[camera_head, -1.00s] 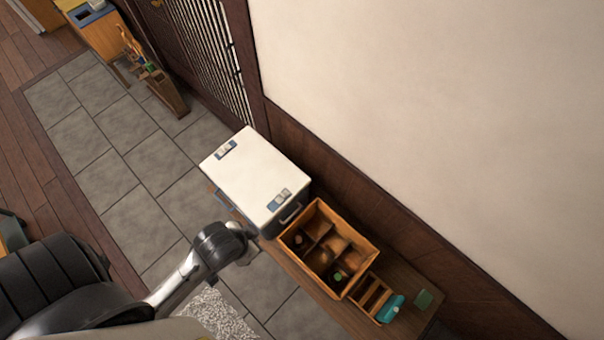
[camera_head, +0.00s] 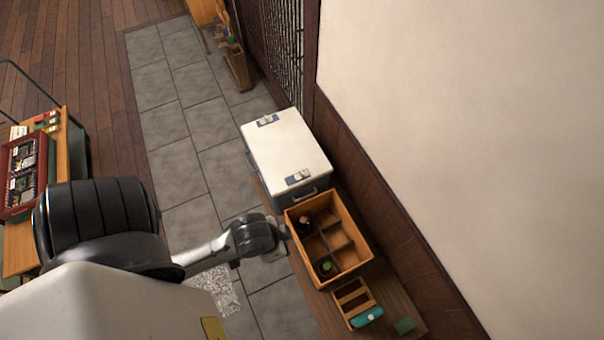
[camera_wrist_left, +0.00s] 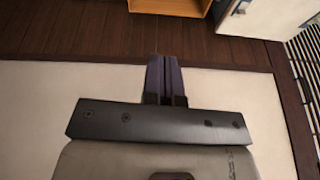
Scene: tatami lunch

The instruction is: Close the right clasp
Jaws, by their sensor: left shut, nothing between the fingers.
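A cooler box with a white lid (camera_head: 285,143) stands on a low wooden bench against the wall. Two clasps sit on its lid edges: the right clasp (camera_head: 298,178) at the end nearer the wooden crate, and the other clasp (camera_head: 266,120) at the far end. Whether either is fastened cannot be told. My left gripper (camera_wrist_left: 165,72) shows shut and empty in the left wrist view, apart from the cooler, whose lid corner (camera_wrist_left: 265,18) shows at upper right. In the head view my left wrist is beside the crate; its fingers are hidden or too small. My right gripper is out of view.
A divided wooden crate (camera_head: 362,262) stands right beside the cooler. A small slatted wooden box (camera_head: 342,300) with a teal item (camera_head: 367,317) and a green block (camera_head: 404,325) are nearer. A red tray (camera_head: 44,170) is on a stand at left. Open grey tiles lie left of the bench.

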